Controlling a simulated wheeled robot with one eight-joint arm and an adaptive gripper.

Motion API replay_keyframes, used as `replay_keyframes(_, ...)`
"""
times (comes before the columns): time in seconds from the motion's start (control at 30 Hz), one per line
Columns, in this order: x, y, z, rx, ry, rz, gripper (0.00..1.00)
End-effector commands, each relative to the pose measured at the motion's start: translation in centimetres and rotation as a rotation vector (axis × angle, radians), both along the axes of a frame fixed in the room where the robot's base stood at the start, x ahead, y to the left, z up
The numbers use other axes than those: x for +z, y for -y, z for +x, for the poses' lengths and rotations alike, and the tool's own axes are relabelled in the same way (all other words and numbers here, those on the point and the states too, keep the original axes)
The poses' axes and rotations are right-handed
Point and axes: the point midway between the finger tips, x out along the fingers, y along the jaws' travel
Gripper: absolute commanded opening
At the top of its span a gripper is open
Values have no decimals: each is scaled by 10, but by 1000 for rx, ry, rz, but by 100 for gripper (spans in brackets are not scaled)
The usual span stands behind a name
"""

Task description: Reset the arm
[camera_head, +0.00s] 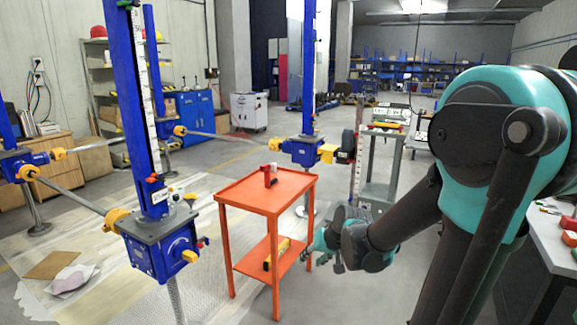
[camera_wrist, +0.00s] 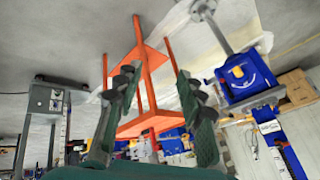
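My arm comes in from the right in the head view and bends down toward the orange table. My gripper (camera_head: 322,256) is at the table's right side, low, near the height of its lower shelf. In the wrist view my gripper (camera_wrist: 158,80) shows two dark green fingers spread apart, with nothing held between them. That view is upside down, and the orange table (camera_wrist: 147,126) shows beyond the fingers. I cannot tell from the head view whether the gripper touches the table.
The orange table (camera_head: 240,191) carries a red object (camera_head: 267,176) on top and a yellow item (camera_head: 281,249) on its shelf. Blue screw jacks (camera_head: 160,249) stand left and behind, joined by shafts. A grey cart (camera_head: 377,192) stands behind, and a workbench (camera_head: 553,245) stands at right.

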Motion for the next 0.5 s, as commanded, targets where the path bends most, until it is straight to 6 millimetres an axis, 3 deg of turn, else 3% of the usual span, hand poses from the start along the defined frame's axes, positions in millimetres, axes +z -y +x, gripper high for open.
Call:
replay_keyframes(0.1, -12, 39, -47, -28, -28, -100, 39)
replay_keyframes(0.3, -32, 90, -111, -69, -76, -245, 39)
replay_keyframes(0.5, -43, 113, -141, -90, -102, -313, 39)
